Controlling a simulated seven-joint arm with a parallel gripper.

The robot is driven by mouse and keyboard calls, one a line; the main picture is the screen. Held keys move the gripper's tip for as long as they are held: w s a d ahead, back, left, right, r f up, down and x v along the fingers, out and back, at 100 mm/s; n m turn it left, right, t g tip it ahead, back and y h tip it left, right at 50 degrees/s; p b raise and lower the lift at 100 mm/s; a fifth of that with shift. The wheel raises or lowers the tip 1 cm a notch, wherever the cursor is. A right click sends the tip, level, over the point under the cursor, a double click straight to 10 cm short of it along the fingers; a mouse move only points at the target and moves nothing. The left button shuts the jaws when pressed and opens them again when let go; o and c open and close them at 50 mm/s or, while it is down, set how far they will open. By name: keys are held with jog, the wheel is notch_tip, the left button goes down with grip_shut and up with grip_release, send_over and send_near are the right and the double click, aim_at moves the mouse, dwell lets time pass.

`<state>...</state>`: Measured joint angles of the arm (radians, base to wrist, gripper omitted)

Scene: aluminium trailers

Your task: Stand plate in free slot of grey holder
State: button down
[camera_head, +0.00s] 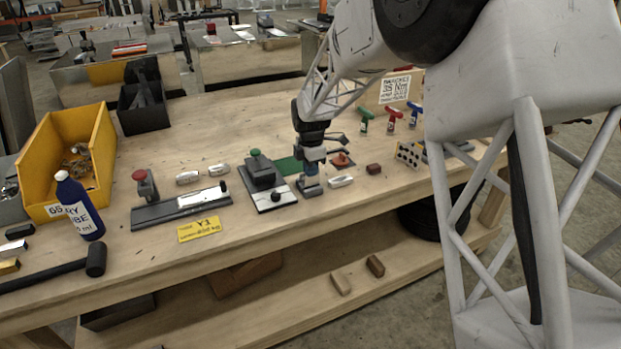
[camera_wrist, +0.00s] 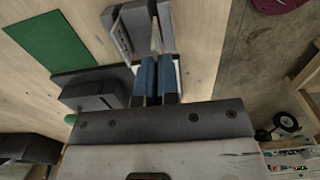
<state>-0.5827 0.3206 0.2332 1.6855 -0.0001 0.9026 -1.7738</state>
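My gripper (camera_head: 311,170) is low over the bench, at the small grey holder (camera_head: 310,184). In the wrist view its two blue fingertips (camera_wrist: 156,76) are close together. A thin pale plate (camera_wrist: 156,38), seen nearly edge-on, lines up with the narrow gap between them, and the fingers appear closed on it. Beyond the fingertips is the grey holder (camera_wrist: 122,32), with upright walls on both sides of the plate's edge. The fingers hide the plate's near part, and I cannot tell how deep it sits.
A dark block clamp with a green knob (camera_head: 256,153) stands close on the left. A green sheet (camera_head: 288,166) lies behind. A pale handle-like piece (camera_head: 341,181) and a dark red block (camera_head: 374,169) lie to the right. The bench's front edge is near.

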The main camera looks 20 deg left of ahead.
jog(key=shift+w+f, duration=0.1)
dwell(0.3)
jog(key=shift+f, duration=1.65)
jog(key=shift+f, duration=0.15)
jog(key=c, duration=1.4)
grip_release()
jog(key=shift+o, duration=0.2)
notch_tip(320, 180, up, 12)
jog(key=shift+d+r, duration=0.1)
jog(key=shift+r, duration=0.1)
